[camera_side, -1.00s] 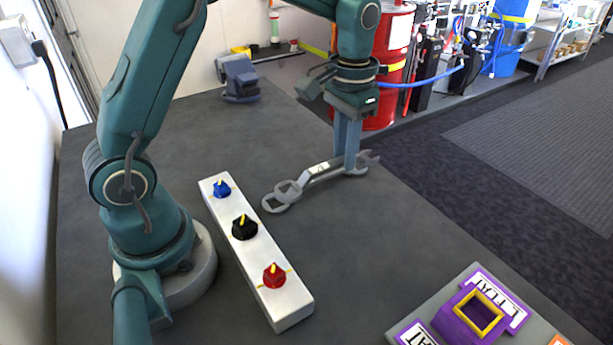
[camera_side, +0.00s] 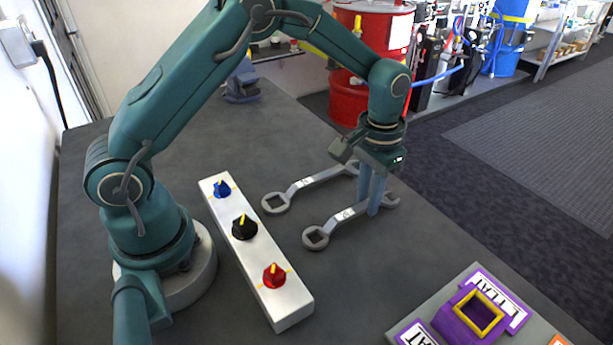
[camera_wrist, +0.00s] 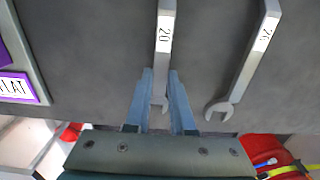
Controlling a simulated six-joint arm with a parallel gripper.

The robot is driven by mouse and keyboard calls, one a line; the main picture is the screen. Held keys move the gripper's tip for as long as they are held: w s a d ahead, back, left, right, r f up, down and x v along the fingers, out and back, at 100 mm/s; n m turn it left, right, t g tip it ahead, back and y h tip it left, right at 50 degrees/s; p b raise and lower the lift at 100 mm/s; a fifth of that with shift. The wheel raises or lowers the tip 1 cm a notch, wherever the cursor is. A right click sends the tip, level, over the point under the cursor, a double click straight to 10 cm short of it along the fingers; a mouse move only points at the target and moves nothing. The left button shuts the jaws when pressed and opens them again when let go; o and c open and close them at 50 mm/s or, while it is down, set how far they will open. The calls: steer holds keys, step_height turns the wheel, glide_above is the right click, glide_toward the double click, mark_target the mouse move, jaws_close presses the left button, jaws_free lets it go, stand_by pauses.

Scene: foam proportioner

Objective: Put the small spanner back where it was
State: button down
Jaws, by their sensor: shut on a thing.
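My gripper (camera_side: 372,208) is shut on the small spanner (camera_side: 345,215), a grey spanner labelled 20, gripping it near its open-jaw end. Its ring end points left, towards the switch box. Whether it touches the bench or hangs just above it I cannot tell. In the wrist view the small spanner (camera_wrist: 163,45) runs up from between my fingers (camera_wrist: 162,100), which hide part of its end. The larger spanner (camera_side: 315,180) lies on the bench beyond it, roughly parallel and apart. It also shows right of the gripper in the wrist view (camera_wrist: 253,60).
A white box (camera_side: 262,268) with blue, black and red knobs stands left of the spanners. A purple holder (camera_side: 470,315) on a grey plate is at the front right. A blue-grey vice (camera_side: 241,82) is at the back. Bare bench lies between the small spanner and the purple holder.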

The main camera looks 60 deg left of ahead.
steer(key=shift+f, duration=0.1)
steer(key=c, duration=0.8)
jaws_free()
steer(key=shift+o, duration=0.2)
step_height(320, 180, up, 12)
steer(key=s+a+r+t, duration=0.25)
steer(key=s+r, duration=0.35)
steer(key=s, duration=0.3)
steer(key=s+f+t, duration=0.3)
steer(key=s, duration=0.5)
steer(key=shift+s+a+f, duration=0.25)
steer(key=shift+s+f, duration=0.05)
steer(key=shift+s, duration=0.1)
